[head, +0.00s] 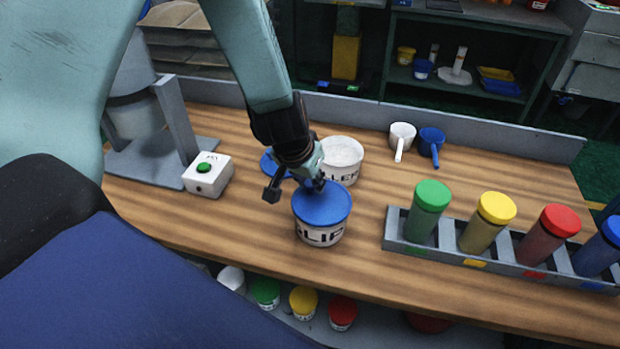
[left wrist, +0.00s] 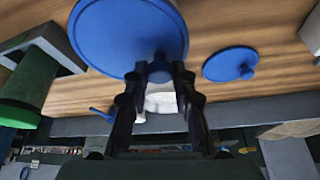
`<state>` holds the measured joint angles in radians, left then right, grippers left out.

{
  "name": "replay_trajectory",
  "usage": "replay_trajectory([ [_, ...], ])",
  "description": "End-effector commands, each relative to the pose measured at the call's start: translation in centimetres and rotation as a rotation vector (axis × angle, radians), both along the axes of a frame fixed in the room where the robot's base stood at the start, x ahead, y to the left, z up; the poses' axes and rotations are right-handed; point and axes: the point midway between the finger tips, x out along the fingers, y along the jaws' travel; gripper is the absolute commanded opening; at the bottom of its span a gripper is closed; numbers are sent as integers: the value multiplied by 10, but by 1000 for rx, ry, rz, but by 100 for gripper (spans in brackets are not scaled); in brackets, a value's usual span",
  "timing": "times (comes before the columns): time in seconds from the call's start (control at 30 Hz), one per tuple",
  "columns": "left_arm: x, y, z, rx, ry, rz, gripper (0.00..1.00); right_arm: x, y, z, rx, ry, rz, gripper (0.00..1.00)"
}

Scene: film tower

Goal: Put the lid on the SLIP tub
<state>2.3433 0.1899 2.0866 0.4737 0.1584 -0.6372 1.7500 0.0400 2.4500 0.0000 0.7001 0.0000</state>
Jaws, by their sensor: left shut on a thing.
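The SLIP tub (head: 321,235) is a white tub with dark lettering, partly covered, on the wooden bench in the head view. A round blue lid (head: 323,203) lies level at its rim; I cannot tell whether it is fully seated. My left gripper (head: 312,184) comes from above and behind and is shut on the lid's knob. In the left wrist view the lid (left wrist: 125,35) fills the upper left, with the gripper (left wrist: 160,74) at its knob. The SLIP tub is hidden there. My right gripper is not in view.
An open white tub (head: 342,153) stands just behind, with a second blue lid (head: 270,164) left of it. A box with a green button (head: 207,174) is at the left. A rack (head: 400,243) of colour-capped bottles stands right. White (head: 402,134) and blue (head: 431,140) scoops lie behind.

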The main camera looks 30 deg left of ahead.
Motion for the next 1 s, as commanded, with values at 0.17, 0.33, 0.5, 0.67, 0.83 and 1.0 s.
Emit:
replay_trajectory([
  [0.17, 0, 0, 0, 0, 0, 0, 9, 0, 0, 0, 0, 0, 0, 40],
  [0.33, 0, 0, 0, 0, 0, 1, 9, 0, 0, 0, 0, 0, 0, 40],
  [0.5, 0, 0, 0, 0, 0, 1, 9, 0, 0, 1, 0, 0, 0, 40],
  [0.67, 0, 0, 0, 0, -1, 1, 9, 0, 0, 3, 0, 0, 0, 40],
  [0.83, 0, 0, 0, 0, 0, 1, 9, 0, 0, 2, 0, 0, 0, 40],
  [1.0, 0, 0, 0, 0, 0, 1, 29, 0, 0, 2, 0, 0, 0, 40],
])
